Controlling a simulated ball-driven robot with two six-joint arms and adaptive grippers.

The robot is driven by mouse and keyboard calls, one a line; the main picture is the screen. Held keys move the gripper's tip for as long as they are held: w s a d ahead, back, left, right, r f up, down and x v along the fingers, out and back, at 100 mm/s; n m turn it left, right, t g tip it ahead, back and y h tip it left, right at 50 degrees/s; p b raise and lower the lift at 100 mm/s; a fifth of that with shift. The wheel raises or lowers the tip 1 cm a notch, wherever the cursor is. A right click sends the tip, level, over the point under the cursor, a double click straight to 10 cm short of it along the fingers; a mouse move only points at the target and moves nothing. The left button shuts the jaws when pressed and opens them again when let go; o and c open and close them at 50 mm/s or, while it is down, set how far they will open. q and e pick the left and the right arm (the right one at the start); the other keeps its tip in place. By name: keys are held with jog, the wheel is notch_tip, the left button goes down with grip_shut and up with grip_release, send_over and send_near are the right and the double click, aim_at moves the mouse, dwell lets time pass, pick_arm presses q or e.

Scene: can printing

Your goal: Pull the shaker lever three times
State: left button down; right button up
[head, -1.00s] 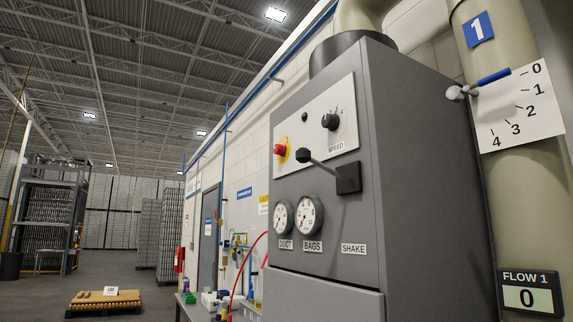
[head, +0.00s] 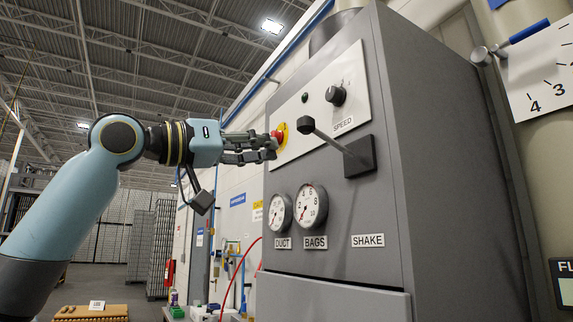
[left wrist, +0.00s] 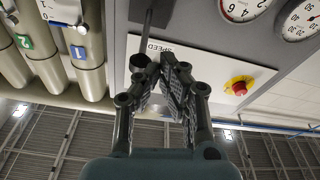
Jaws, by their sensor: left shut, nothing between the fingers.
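The shaker lever (head: 336,142) is a grey rod with a black knob, on a black block on the grey cabinet's front, above the SHAKE label (head: 368,241). It points out and up to the left in the head view. My left gripper (head: 273,147) is shut and empty, left of the lever knob and overlapping the red button (head: 278,136) in that view. In the left wrist view, the shut fingers (left wrist: 173,65) are near the lever rod (left wrist: 147,32). My right gripper is not in view.
The grey cabinet (head: 330,300) carries a speed knob (head: 336,95) and two gauges, DUCT (head: 279,211) and BAGS (head: 310,205). A blue-handled valve (head: 527,32) is on the pipe at right. A pallet (head: 90,312) lies on the floor at lower left.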

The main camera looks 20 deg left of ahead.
pick_arm(q)
jog(key=s+r+m+t+h, duration=0.1)
jog(key=s+r+m+h, duration=0.15)
jog(key=s+r, duration=0.5)
jog(key=w+a+r+p+x, duration=0.15)
jog(key=p+x, duration=0.45)
jog(key=x, duration=0.6)
jog(key=shift+y, duration=0.45)
jog(key=f, duration=0.5)
jog(key=shift+s+a+f, duration=0.1)
jog(key=shift+s+a, duration=0.1)
jog(key=shift+s, duration=0.1)
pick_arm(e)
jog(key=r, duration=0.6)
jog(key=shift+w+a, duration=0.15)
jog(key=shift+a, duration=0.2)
pick_arm(q)
jog(key=shift+d, duration=0.1)
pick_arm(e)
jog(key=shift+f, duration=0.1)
